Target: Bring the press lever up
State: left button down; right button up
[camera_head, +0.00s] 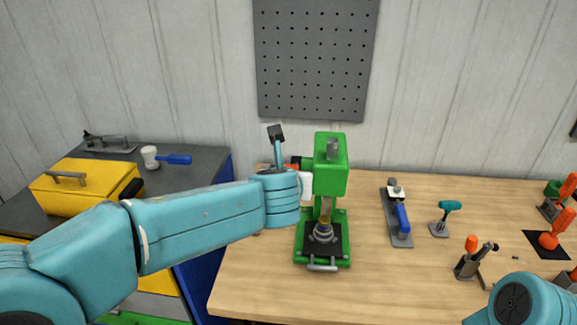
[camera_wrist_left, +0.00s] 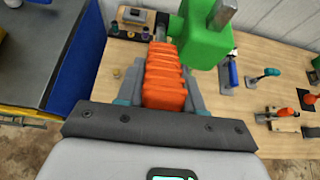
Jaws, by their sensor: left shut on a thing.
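The green press (camera_head: 331,165) stands on the wooden bench, with a metal ram above a round fixture on its dark base plate (camera_head: 338,245). In the left wrist view its green head (camera_wrist_left: 203,38) is just beyond my gripper. The lever's ribbed orange grip (camera_wrist_left: 165,85) lies between the fingers of my left gripper (camera_wrist_left: 163,80), which is shut on it. In the head view the grip is mostly hidden by my left wrist, at the left side of the press head. My right gripper is out of view; only part of my right arm shows at the lower right.
Right of the press lie a blue-handled tool (camera_head: 402,218), a teal-handled tool (camera_head: 448,207) and orange-handled clamps (camera_head: 470,243). A yellow toolbox (camera_head: 82,187) and a blue-handled mallet (camera_head: 172,159) sit on the dark cabinet at left. A pegboard (camera_head: 315,60) hangs behind.

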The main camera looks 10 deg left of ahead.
pick_arm(q)
jog(key=shift+w+r+g+p, duration=0.2)
jog(key=shift+w+r+g, duration=0.05)
jog(key=shift+r, duration=0.25)
jog(key=shift+w+r+g+p, duration=0.2)
jog(key=shift+r+g, duration=0.05)
jog(key=shift+r, duration=0.2)
jog(key=c, duration=0.8)
grip_release()
jog(key=shift+w, duration=0.1)
jog(key=shift+s+r, duration=0.2)
jog(key=shift+s, duration=0.2)
jog(key=b+v, duration=0.2)
jog(key=v, duration=1.3)
jog(key=shift+s+r, duration=0.15)
jog(key=shift+r, duration=0.05)
